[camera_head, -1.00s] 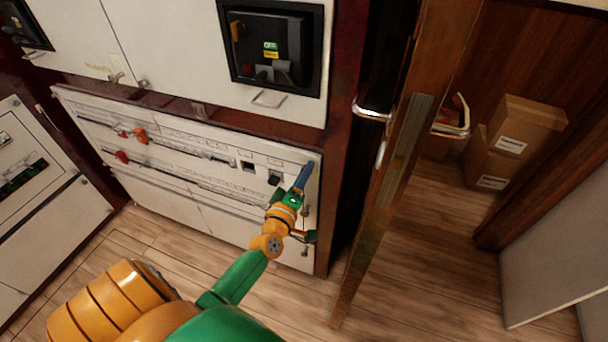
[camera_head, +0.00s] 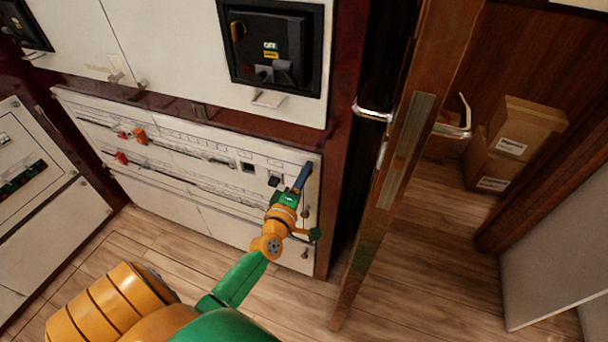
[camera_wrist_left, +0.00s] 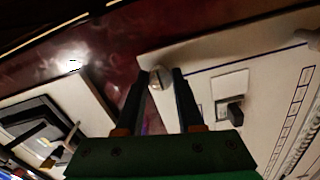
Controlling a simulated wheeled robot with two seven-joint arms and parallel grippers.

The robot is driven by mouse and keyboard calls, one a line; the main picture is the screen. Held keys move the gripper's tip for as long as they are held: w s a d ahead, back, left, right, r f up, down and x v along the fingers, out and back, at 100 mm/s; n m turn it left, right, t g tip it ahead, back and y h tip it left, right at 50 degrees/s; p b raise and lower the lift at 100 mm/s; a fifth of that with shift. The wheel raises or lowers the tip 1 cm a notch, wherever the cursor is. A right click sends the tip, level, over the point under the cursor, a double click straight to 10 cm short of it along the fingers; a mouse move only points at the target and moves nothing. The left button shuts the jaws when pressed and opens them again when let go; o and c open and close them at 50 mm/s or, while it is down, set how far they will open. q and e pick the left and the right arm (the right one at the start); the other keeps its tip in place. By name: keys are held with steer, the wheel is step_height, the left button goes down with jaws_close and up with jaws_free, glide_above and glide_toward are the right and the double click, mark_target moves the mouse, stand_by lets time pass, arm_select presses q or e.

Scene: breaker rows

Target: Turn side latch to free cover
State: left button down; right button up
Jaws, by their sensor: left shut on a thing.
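My left gripper (camera_head: 306,167) reaches up to the right edge of the lower white breaker cover (camera_head: 230,215), near its upper corner. In the left wrist view, its two dark fingers (camera_wrist_left: 162,72) are on either side of a small metallic side latch (camera_wrist_left: 158,80) at the cover's edge, and the gripper is shut on it. The fingers hide the latch in the head view. The cover lies flat in its frame, and its edge also shows in the left wrist view (camera_wrist_left: 205,62). My right gripper is not in view.
A black breaker unit (camera_head: 272,48) is above. A wooden door (camera_head: 395,160) stands open at the right, with cardboard boxes (camera_head: 520,130) behind it. The wooden floor is clear.

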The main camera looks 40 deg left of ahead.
arm_select(q)
steer(key=c, duration=0.5)
jaws_free()
steer(key=shift+w, duration=0.1)
steer(key=shift+c, duration=0.2)
steer(key=v, duration=0.7)
